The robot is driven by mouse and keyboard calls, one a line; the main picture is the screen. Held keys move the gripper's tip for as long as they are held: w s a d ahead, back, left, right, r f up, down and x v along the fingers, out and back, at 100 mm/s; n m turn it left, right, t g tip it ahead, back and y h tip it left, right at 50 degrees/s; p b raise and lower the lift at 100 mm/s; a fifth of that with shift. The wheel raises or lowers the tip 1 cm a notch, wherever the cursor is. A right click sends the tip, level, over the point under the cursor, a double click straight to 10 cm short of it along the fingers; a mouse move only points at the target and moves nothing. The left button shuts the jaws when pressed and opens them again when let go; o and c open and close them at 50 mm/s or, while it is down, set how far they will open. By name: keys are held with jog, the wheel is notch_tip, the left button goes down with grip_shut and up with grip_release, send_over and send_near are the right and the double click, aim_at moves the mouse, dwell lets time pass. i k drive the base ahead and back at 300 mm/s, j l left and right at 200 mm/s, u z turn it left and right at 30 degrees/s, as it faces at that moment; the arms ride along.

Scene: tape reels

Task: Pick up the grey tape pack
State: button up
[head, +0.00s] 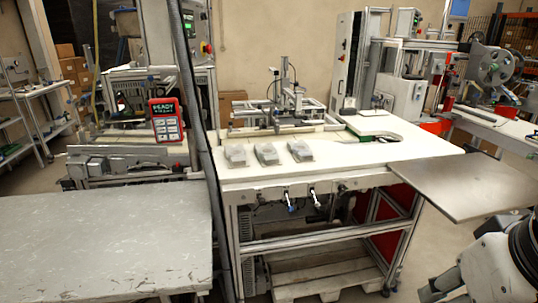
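Three small grey packs lie side by side near the front left of a white worktop: a left one (236,155), a middle one (267,154) and a right one (300,151). They look alike, and I cannot tell which of them is the grey tape pack. Nothing touches them from above. A white and black part of my arm shows at the lower right, well apart from the packs. My gripper's fingers are not visible.
The white worktop (385,153) has a metal frame machine (285,105) behind the packs. A grey plate (465,184) juts out at its right. A grey table (105,245) stands at the front left. A dark upright post (198,125) rises just left of the worktop.

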aim_at(235, 154)
jog(key=i+u, duration=0.1)
jog(key=u, duration=0.65)
jog(key=i+l+u, duration=0.85)
jog(key=i+l, duration=0.15)
jog(key=l, duration=0.15)
jog(key=i+l, duration=0.1)
jog(key=l, duration=0.15)
jog(key=i+l, duration=0.15)
jog(key=l, duration=0.15)
jog(key=u, duration=0.05)
